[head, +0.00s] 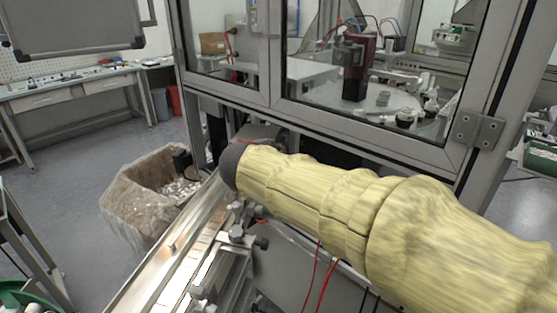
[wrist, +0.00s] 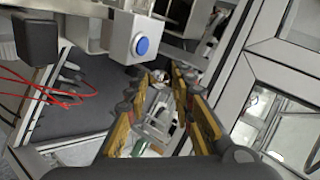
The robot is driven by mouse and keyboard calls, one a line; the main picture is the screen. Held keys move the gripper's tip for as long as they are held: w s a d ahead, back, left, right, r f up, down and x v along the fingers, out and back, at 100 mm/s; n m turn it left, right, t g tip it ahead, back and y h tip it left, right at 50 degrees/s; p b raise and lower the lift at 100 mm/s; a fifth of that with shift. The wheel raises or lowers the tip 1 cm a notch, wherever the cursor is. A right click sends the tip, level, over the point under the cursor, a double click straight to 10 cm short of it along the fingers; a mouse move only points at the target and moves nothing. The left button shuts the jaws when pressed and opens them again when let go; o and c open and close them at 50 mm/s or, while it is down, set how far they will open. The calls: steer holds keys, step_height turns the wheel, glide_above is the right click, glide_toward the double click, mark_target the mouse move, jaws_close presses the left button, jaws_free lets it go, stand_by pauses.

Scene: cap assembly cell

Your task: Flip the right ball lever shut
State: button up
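My gripper (wrist: 160,98) shows in the wrist view with its two yellow-padded fingers spread apart. Nothing is held between them. Beyond the gap is a blurred cluster of pale and metallic machine parts (wrist: 158,125); I cannot make out a ball lever there. In the head view my yellow-sleeved arm reaches from the lower right to the machine front, and my gripper's fingers are hidden. Dark round knobs (head: 262,243) sit on the metal rail fixture below my arm. I cannot tell whether one of them is the right ball lever, or whether it is open or shut.
The glazed machine frame (head: 350,125) stands close behind my arm. A blue push button (wrist: 143,46) on a light box and red wires (wrist: 60,92) are near my gripper. A bin of small parts (head: 150,195) stands at the left. Floor is free farther left.

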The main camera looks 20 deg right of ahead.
steer(key=shift+o, duration=1.3)
steer(key=shift+s, duration=0.1)
steer(key=v, duration=1.2)
steer(key=shift+f, duration=0.1)
steer(key=s+a+f+n+g+y+p, duration=0.1)
steer(key=s+f+n+g+y+p, duration=0.1)
steer(key=s+f+n, duration=0.4)
steer(key=s+a+f+n+g+y+p, duration=0.1)
steer(key=s+f+n+y+p, duration=0.4)
steer(key=s+n, duration=0.9)
steer(key=shift+a+f+n+g+y, duration=0.35)
steer(key=shift+a+f+n, duration=0.3)
steer(key=shift+n, duration=0.45)
